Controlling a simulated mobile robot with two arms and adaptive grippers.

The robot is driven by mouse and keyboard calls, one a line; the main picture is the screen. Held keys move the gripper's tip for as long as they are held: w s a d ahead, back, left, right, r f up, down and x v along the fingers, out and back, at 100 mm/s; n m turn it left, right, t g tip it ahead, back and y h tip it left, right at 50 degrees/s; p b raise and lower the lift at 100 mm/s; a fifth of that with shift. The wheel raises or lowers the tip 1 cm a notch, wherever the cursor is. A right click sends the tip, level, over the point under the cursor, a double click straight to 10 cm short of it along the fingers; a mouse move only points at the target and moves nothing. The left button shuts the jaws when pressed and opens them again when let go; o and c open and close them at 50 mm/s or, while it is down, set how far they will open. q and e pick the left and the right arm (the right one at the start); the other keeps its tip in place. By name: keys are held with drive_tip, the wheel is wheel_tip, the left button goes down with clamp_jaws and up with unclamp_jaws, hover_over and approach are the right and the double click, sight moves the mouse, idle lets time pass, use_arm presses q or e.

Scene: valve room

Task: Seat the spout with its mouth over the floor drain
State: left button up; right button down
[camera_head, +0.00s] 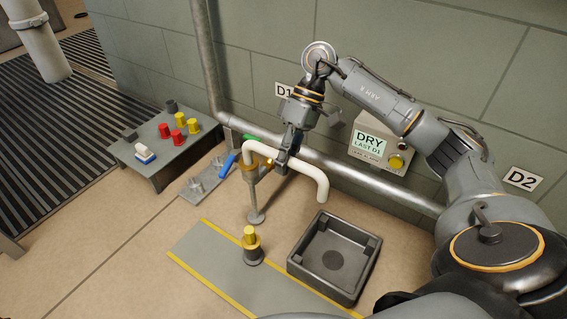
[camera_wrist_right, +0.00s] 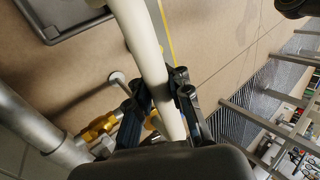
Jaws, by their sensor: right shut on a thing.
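The spout (camera_head: 305,169) is a cream bent pipe. My right gripper (camera_head: 284,161) is shut on its straight middle, and the wrist view shows the spout (camera_wrist_right: 142,45) between the gripper's fingers (camera_wrist_right: 168,108). The spout's left end is at the brass fitting (camera_head: 249,166) on a standpipe; I cannot tell whether it is seated there. Its other end bends down, with the mouth above the floor near the basin's back left corner. The dark square basin (camera_head: 309,262) stands on the floor with a round dark drain (camera_head: 333,260) in its bottom. My left gripper is out of view.
A yellow-topped post (camera_head: 251,246) stands left of the basin on a yellow-edged grey strip (camera_head: 208,260). A blue-handled valve (camera_head: 226,164) is beside the standpipe. A low bench (camera_head: 170,152) holds coloured caps. A wall pipe (camera_head: 375,173) and DRY box (camera_head: 379,143) are behind.

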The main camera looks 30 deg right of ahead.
drive_tip(key=shift+f, duration=0.1)
idle(0.3)
drive_tip(key=c, duration=0.6)
unclamp_jaws()
drive_tip(key=shift+c, duration=0.2)
drive_tip(key=shift+r+p, duration=1.85)
drive_tip(key=shift+r, duration=1.9)
